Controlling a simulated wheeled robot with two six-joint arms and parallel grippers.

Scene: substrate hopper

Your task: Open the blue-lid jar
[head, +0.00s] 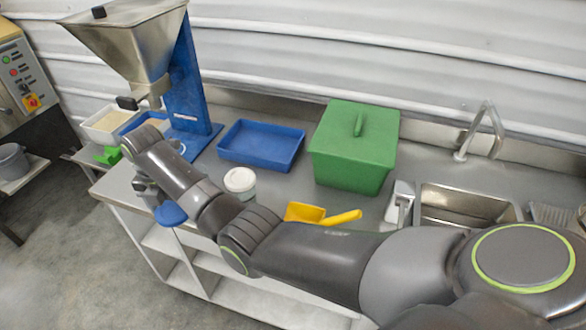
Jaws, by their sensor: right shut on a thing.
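A round blue lid (171,214) shows at the front edge of the steel counter, at the left. My right arm reaches across from the right, and my right gripper (152,194) is at its far end, shut on the blue lid. The wrist and arm hide much of the grip. No jar body can be made out under the lid, so I cannot tell whether the lid is on a jar. My left gripper is not in view.
A white-lidded jar (240,181) and a yellow scoop (305,212) are close beside my right arm. Behind are a blue tray (262,145), a green lidded bin (354,148) and a steel hopper (125,45) on a blue stand. A sink (465,204) is at right.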

